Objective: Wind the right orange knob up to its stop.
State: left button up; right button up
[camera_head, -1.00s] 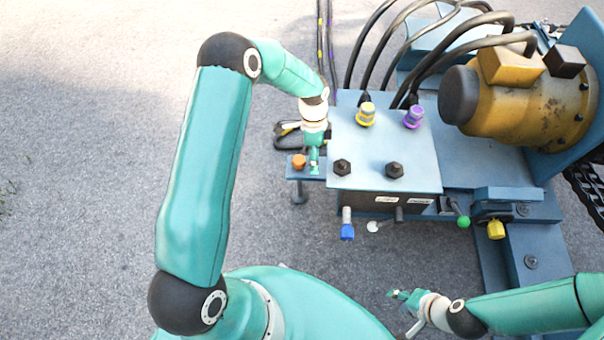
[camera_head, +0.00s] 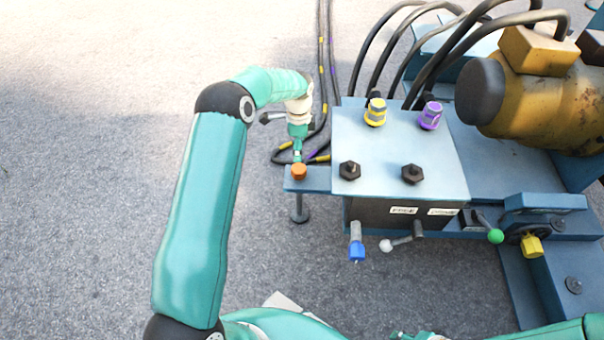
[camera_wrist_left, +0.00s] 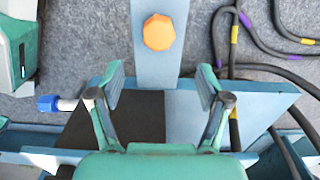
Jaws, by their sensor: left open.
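One orange knob (camera_head: 299,171) stands on a blue bracket (camera_head: 318,184) that juts from the left side of the machine. My left gripper (camera_head: 298,152) is just behind the knob in the head view, with its fingers small there. In the left wrist view the knob (camera_wrist_left: 159,32) lies ahead of and between the lines of the two spread fingers of the left gripper (camera_wrist_left: 160,84), apart from them. Nothing is between those fingers. My right gripper (camera_head: 412,336) is mostly cut off at the bottom edge. No second orange knob shows.
The blue box's top (camera_head: 385,140) carries a yellow connector (camera_head: 375,112), a purple connector (camera_head: 430,116) and two black knobs. A blue-tipped handle (camera_head: 356,245) sticks out in front. Cables (camera_head: 325,80) lie behind the bracket. Ground left of it is clear.

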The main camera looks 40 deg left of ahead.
aim_at(299, 167)
pick_arm(q)
notch_tip(299, 167, down, 12)
jog(key=b, duration=0.3)
jog(key=c, duration=1)
jog(key=shift+d, duration=0.5)
jog(key=shift+c, duration=0.5)
jog(key=shift+a, duration=0.35)
